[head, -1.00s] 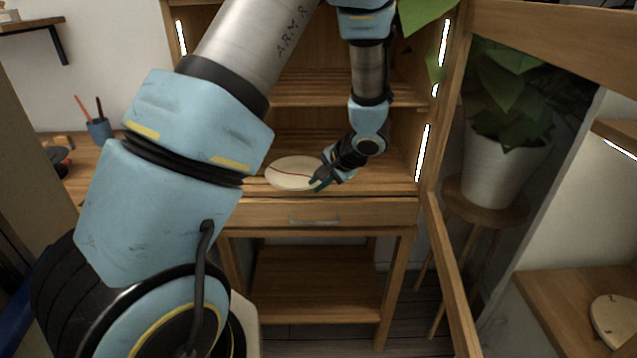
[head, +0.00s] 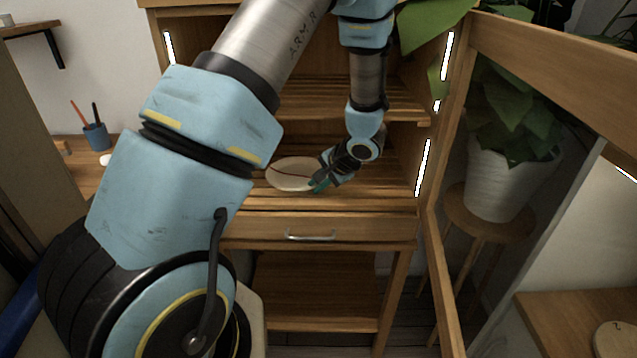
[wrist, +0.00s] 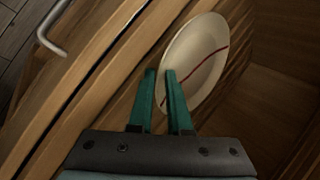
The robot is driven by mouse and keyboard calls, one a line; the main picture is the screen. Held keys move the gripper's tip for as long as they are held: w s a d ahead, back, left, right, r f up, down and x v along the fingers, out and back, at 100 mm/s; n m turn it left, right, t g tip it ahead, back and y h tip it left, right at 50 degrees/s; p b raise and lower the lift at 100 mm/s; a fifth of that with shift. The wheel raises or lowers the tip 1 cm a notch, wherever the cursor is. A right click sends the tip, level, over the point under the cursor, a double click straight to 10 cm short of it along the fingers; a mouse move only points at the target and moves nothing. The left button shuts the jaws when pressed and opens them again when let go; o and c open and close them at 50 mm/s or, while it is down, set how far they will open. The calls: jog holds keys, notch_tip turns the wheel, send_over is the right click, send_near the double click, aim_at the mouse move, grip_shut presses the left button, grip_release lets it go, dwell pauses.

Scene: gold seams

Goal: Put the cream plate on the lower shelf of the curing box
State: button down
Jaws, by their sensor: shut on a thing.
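The cream plate (head: 290,175) has a dark red seam across it. It is at the lower shelf (head: 385,187) of the wooden curing box (head: 428,215), near the front edge, above the drawer. My gripper (head: 320,184) is shut on the plate's right rim in the head view. In the wrist view the plate (wrist: 200,55) extends beyond the green fingertips (wrist: 161,76), with one finger on each side of its rim. The plate looks slightly tilted there. I cannot tell whether its underside touches the shelf slats.
The upper shelf (head: 395,101) is above my gripper. The box's door (head: 555,60) stands open at the right, with a potted plant (head: 497,180) beyond it. A drawer handle (head: 310,236) sits below the shelf. A blue cup (head: 96,137) stands at the left.

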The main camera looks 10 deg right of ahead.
jog(key=c, duration=0.8)
grip_release()
jog(key=shift+f, duration=0.1)
jog(key=shift+o, duration=0.2)
jog(key=shift+s+d, duration=0.1)
jog(key=shift+f, duration=0.1)
jog(key=shift+s, duration=0.1)
jog(key=v, duration=1)
jog(key=shift+r+p, duration=0.3)
jog(key=shift+r, duration=0.25)
